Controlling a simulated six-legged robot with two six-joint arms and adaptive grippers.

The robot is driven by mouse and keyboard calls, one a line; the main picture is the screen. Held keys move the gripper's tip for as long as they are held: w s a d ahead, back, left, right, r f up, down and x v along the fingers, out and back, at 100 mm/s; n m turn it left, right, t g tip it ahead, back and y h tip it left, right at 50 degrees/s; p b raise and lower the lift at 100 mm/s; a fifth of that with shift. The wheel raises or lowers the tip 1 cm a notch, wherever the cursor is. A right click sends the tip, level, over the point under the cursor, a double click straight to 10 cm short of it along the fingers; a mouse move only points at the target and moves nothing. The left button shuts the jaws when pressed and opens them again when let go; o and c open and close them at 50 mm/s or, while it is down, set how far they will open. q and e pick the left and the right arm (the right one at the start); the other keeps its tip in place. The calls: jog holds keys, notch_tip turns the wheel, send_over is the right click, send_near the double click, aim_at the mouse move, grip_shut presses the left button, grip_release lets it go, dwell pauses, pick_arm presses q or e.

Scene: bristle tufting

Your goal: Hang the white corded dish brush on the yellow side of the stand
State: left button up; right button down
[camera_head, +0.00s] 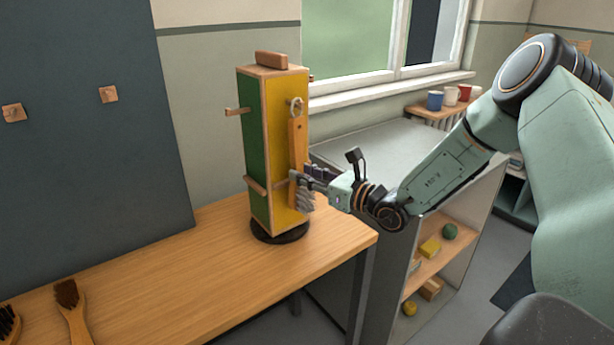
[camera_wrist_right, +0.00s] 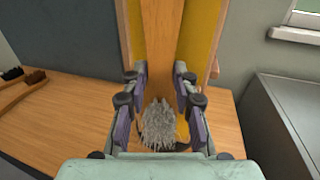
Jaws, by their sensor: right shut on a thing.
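The stand (camera_head: 253,145) is a tall box on a round black base, with a green side facing left and a yellow side (camera_head: 279,160) facing right. The dish brush (camera_head: 298,145) has a wooden handle and pale grey-white bristles (camera_wrist_right: 160,125). It is upright, bristles down, in front of the yellow side. Its white cord loop (camera_head: 296,107) is at the handle top, by the upper peg; I cannot tell whether it is around the peg. My right gripper (camera_head: 305,178) is shut on the brush's lower handle, just above the bristles. My left gripper is not in view.
The stand is on a wooden table (camera_head: 205,265) near its right end. A grey cabinet (camera_head: 375,150) with open shelves is close on the right. The table's middle is clear.

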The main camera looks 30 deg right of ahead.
dwell(0.3)
jog(key=c, duration=1)
grip_release()
jog(key=shift+s+d, duration=0.1)
jog(key=shift+p+v, duration=2.7)
jog(key=shift+v, duration=0.75)
